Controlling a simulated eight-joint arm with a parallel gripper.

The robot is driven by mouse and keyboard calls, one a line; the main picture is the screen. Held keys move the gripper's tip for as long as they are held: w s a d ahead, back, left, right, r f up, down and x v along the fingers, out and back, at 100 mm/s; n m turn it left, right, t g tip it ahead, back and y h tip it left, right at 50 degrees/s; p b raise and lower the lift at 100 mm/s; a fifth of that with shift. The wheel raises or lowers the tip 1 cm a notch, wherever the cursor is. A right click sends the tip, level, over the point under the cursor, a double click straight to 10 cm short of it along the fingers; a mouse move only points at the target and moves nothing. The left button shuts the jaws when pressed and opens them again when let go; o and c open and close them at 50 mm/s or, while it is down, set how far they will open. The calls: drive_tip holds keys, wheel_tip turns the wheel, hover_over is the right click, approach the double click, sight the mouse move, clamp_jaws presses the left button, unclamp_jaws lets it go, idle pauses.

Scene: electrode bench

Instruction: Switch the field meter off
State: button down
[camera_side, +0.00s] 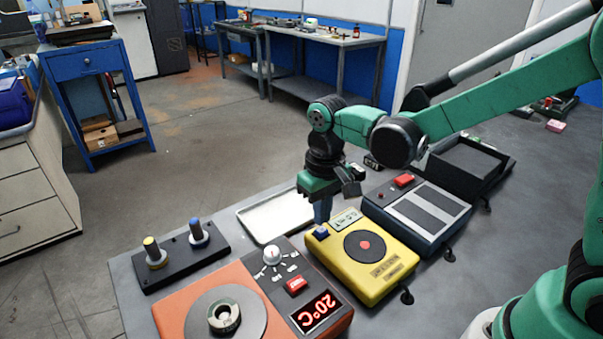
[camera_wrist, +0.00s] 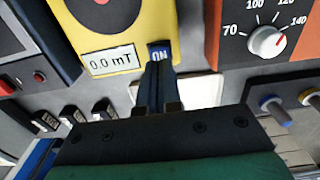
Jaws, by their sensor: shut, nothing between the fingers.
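The field meter is a yellow box (camera_side: 388,278) with a round dark disc and a red centre on top, standing on the bench. It also shows in the wrist view (camera_wrist: 119,28), where its display (camera_wrist: 112,61) reads 0.0 mT and its blue switch (camera_wrist: 160,48) reads ON. The blue switch also shows in the side view (camera_side: 321,233). My gripper (camera_side: 323,218) points down, shut and empty, with its tips right over the switch. In the wrist view the closed fingers (camera_wrist: 157,75) reach the switch's lower edge; I cannot tell whether they touch it.
An orange hotplate (camera_side: 185,312) showing 20°C stands left of the meter, with a dark knob panel. A dark grey device with a red button (camera_side: 404,180) stands to the right. A white tray (camera_side: 262,237) lies behind. A black stand with two pegs (camera_side: 180,268) is at far left.

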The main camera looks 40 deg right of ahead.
sight(324, 230)
drive_tip(key=shift+f, duration=1.1)
idle(0.3)
drive_tip(key=shift+r, duration=3)
drive_tip(key=shift+s+d+r, duration=0.15)
drive_tip(key=shift+d+r, duration=0.05)
drive_tip(key=shift+r, duration=0.05)
drive_tip(key=s+d+r+t, duration=0.3)
drive_tip(key=s+d+t, duration=0.2)
drive_tip(key=t, duration=0.2)
drive_tip(key=shift+s, duration=0.4)
